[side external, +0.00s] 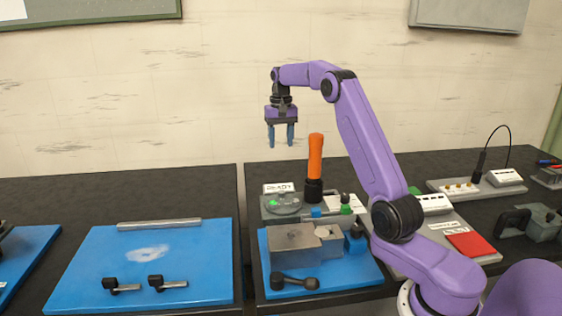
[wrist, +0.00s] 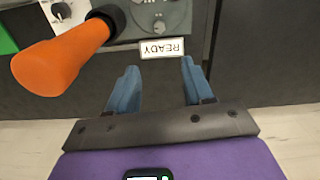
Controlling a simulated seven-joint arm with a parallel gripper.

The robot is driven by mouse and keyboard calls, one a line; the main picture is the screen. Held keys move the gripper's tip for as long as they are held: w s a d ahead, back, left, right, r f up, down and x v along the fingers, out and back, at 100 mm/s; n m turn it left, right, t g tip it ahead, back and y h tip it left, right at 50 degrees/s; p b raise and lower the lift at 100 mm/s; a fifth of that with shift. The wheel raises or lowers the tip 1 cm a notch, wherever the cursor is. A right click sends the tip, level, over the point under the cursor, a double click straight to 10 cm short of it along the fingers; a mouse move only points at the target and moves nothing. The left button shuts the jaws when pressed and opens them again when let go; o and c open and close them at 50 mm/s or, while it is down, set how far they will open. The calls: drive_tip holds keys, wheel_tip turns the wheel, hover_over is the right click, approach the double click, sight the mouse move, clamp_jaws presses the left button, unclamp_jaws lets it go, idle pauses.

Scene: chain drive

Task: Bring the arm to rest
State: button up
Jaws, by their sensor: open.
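My gripper (side external: 281,135) hangs from the purple arm, pointing down, well above the black table in the side external view. Its two blue fingers are apart with nothing between them. In the wrist view the open fingers (wrist: 158,88) frame empty space, with a white READY label (wrist: 162,48) beyond them. An orange cylinder on a black base (side external: 315,158) stands upright to the right of my gripper and below it; in the wrist view the orange cylinder (wrist: 62,60) shows large at the left, apart from the fingers.
A blue plate (side external: 345,278) bears a grey metal block (side external: 293,240) and a black-knobbed lever (side external: 295,282). A grey unit (side external: 281,205) with a green light sits behind it. Another blue plate (side external: 90,270) lies left, with a grey rod (side external: 159,224). A red square (side external: 470,244) lies right.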

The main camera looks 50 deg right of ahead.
drive_tip(key=s+a+r+n, duration=0.15)
drive_tip(key=a+n, duration=0.25)
drive_tip(key=a, duration=1.1)
drive_tip(key=s+a+n, duration=0.6)
drive_tip(key=s+a, duration=0.4)
drive_tip(key=a, duration=0.2)
drive_tip(key=s+a+f+n, duration=0.1)
drive_tip(key=s+a+n, duration=0.15)
drive_tip(key=s, duration=0.45)
drive_tip(key=s+a+f+n, duration=0.1)
drive_tip(key=s+a+n, duration=0.15)
drive_tip(key=s, duration=0.35)
drive_tip(key=s+d+f+n, duration=0.1)
drive_tip(key=s+n, duration=0.1)
drive_tip(key=s, duration=0.5)
drive_tip(key=s+d+f+n, duration=0.1)
drive_tip(key=s+f+n, duration=0.1)
drive_tip(key=s, duration=0.6)
drive_tip(key=shift+d+f+n, duration=0.25)
drive_tip(key=shift+d+n, duration=0.05)
drive_tip(key=shift+n, duration=0.4)
